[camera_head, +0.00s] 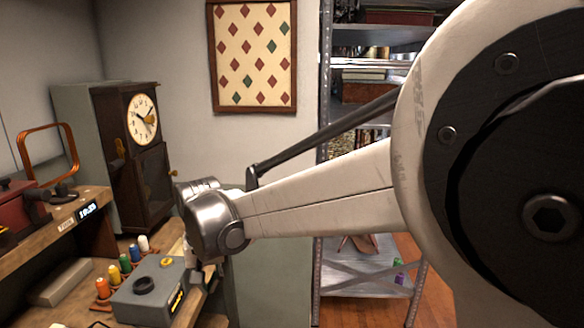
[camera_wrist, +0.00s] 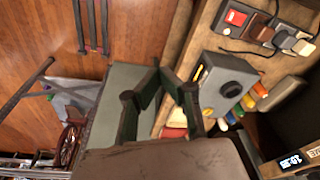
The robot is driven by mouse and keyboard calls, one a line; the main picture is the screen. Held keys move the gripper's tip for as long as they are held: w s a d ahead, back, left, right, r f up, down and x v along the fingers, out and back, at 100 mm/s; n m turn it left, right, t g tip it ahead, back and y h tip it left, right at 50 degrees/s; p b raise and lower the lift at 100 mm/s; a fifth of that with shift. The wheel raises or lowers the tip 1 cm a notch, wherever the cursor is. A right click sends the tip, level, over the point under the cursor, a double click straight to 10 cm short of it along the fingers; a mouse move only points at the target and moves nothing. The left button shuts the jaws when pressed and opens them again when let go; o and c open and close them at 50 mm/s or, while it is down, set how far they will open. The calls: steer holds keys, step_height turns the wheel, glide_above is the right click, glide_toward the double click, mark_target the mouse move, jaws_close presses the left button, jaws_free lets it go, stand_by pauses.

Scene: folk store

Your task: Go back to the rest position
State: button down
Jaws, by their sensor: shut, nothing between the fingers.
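My gripper (camera_wrist: 157,72) shows in the wrist view as two dark green-grey fingers that angle inward, with their tips together and nothing held between them. It is over the floor and the edge of the wooden workbench (camera_wrist: 201,35). In the head view my arm stretches across the middle to the left, and its wrist joint is beside the bench. The fingers are mostly hidden behind the wrist there.
A grey box with a black knob (camera_head: 150,292) and several thread spools (camera_head: 113,273) stand on the bench near my wrist. A dark wooden clock (camera_head: 140,150) stands behind. A metal shelf (camera_head: 325,180) rises to the right. Wooden floor (camera_wrist: 130,20) is partly open.

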steer(key=s+d+r+m+t+b, duration=0.1)
steer(key=s+d+r, duration=0.2)
steer(key=d, duration=0.9)
steer(key=s+d+r+m+t+b, duration=0.1)
steer(key=s+d+r+t, duration=0.15)
steer(key=d, duration=0.85)
steer(key=s+d+f+m+t+b, duration=0.1)
steer(key=s+d+f, duration=0.1)
steer(key=s+d, duration=0.4)
steer(key=s+d+f+t+h+b, duration=0.1)
steer(key=s+d+f, duration=0.1)
steer(key=s+d, duration=0.4)
steer(key=d, duration=0.4)
steer(key=shift+s+d+f+m, duration=0.2)
steer(key=shift+s+f+m, duration=0.15)
steer(key=shift+m, duration=0.05)
